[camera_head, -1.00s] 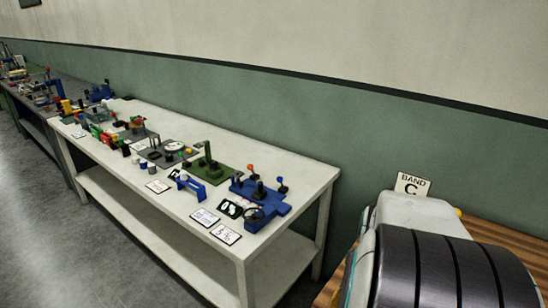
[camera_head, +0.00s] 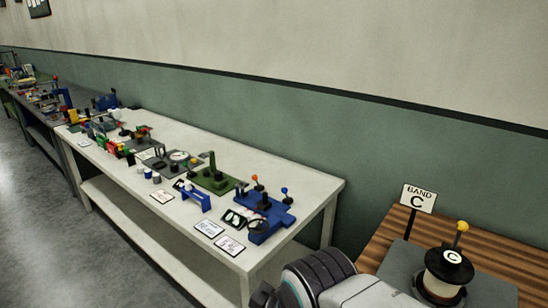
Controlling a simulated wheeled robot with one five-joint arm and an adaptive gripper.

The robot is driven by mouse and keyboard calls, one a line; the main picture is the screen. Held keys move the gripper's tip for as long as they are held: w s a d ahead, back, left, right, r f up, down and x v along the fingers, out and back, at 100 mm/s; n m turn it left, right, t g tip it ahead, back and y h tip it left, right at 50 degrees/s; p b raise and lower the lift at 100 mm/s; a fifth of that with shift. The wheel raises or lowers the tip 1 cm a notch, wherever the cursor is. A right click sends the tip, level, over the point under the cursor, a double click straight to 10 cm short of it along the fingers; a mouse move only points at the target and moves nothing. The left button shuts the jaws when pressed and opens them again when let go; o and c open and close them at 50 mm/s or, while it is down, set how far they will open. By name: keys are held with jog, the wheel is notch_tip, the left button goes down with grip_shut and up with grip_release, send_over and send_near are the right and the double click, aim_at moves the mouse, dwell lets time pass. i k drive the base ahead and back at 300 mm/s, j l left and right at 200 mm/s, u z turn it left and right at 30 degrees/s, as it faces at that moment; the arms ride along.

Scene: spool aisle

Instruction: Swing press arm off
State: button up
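A cream spool (camera_head: 437,288) stands on a grey base plate (camera_head: 403,262) on the wooden bench at the right. A black round piece marked C (camera_head: 446,266) lies on top of the spool. A yellow knob (camera_head: 462,227) on a short post rises just behind it. I cannot tell which part is the press arm. My arm crosses the bottom of the view, left of and in front of the spool. A dark part at its left end, cut by the bottom edge, may be my gripper (camera_head: 263,296); its fingers cannot be made out.
A BAND C sign (camera_head: 419,198) stands behind the base plate on the wooden bench (camera_head: 385,231). A white table (camera_head: 305,190) to the left carries several small fixtures, including a blue one (camera_head: 265,212) and a green one (camera_head: 215,179). Grey floor is open at far left.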

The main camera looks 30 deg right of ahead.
aim_at(461, 226)
jog(key=z, duration=2.2)
